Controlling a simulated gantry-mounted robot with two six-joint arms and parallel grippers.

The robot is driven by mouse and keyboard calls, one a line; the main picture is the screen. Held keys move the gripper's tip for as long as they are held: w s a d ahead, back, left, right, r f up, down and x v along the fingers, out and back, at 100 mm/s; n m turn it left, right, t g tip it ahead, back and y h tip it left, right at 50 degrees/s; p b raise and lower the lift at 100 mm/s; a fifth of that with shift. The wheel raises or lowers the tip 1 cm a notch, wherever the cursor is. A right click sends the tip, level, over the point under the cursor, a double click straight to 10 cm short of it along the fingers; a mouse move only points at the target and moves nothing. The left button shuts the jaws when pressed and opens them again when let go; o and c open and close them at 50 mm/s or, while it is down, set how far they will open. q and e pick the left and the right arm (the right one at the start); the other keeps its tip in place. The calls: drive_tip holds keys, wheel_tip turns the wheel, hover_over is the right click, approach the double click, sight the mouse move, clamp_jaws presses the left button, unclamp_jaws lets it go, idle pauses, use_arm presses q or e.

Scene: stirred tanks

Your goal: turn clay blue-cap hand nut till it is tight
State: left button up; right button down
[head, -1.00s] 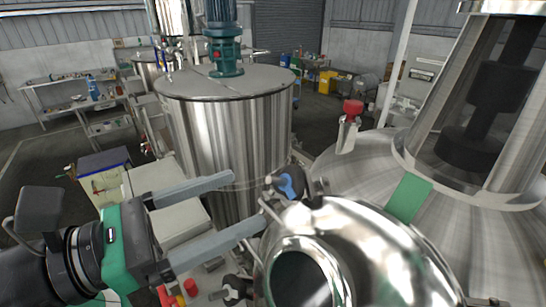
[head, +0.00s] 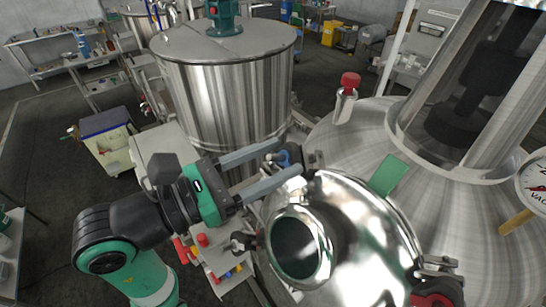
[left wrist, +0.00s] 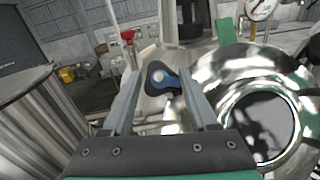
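The blue-cap hand nut (head: 286,157) is a dark knob with a blue top, on the upper left rim of the shiny domed manway lid (head: 350,215). My left gripper (head: 290,158) comes in from the left with its two long grey fingers apart. The fingertips lie on either side of the nut in the picture. In the left wrist view the nut (left wrist: 164,79) shows between the fingers (left wrist: 162,80), with gaps at both sides; I cannot tell any contact. The nut's stem is partly hidden. My right gripper is not in view.
A dark hand nut (head: 243,242) sits on the lid's left rim and a red-capped one (head: 435,292) at lower right. A red-topped fitting (head: 348,84) and a gauge (head: 537,182) stand on the vessel. A steel tank (head: 225,90) stands behind my left gripper.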

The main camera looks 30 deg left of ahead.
use_arm(q)
drive_tip(key=c, duration=0.8)
drive_tip(key=shift+a+r+m+g+h, duration=0.1)
drive_tip(key=shift+m+g+h, duration=0.2)
drive_tip(key=shift+m, duration=0.5)
drive_tip(key=shift+m+g+h+p, duration=0.35)
drive_tip(key=shift+m+g+h, duration=0.35)
drive_tip(key=shift+m, duration=0.6)
drive_tip(key=o, duration=1.3)
drive_tip(key=shift+o, duration=0.2)
drive_tip(key=b+v, duration=0.1)
drive_tip(key=v, duration=1)
drive_tip(key=shift+s+f, duration=0.2)
drive_tip(key=shift+f, duration=0.05)
drive_tip(key=shift+a, duration=0.1)
